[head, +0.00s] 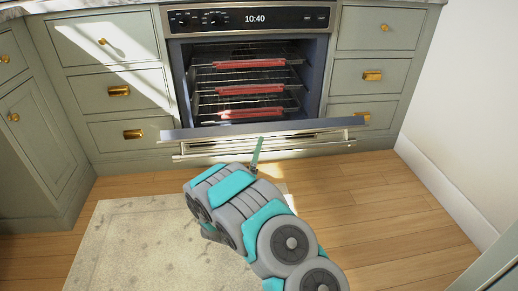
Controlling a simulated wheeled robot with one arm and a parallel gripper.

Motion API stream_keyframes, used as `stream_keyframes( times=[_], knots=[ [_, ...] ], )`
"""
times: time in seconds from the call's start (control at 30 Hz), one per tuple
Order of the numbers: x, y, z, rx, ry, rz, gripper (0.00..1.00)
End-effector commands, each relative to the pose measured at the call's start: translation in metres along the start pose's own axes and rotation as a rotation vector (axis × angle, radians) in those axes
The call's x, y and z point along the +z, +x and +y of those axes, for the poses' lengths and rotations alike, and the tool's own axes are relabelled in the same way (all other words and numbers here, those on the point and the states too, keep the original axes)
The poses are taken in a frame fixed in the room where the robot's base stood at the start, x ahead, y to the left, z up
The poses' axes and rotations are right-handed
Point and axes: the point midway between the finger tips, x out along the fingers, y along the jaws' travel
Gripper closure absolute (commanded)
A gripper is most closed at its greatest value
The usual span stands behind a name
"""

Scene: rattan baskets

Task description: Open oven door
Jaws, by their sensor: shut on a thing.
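The oven (178,80) is built in between the drawers, with its inside and racks in plain view. Its door (200,133) is hinged down and tilted out toward me, so I see mainly its upper edge. The long metal handle (310,148) runs along the door's outer side. My gripper (257,151) reaches the middle of the handle and is shut on it. One thin green finger shows in front of the door; the rest of the grip is hidden by my wrist.
Red-edged racks (248,88) sit inside the oven. Drawers with brass pulls (133,134) flank it on both sides. A pale rug (130,240) lies on the wood floor. Bare floor (390,200) is free to the right, up to a white wall (462,100).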

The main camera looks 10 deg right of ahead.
Motion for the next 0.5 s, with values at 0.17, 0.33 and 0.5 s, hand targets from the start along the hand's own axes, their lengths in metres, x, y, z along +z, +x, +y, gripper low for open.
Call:
stream_keyframes(
  times=[0.17, 0.33, 0.5],
  knots=[
    [-0.002, -0.009, -0.003, 0.005, 0.002, 0.001, 0.39],
    [-0.002, -0.018, -0.009, 0.003, 0.001, 0.0, 0.39],
    [-0.003, -0.029, -0.015, 0.002, 0.001, 0.002, 0.39]
  ],
)
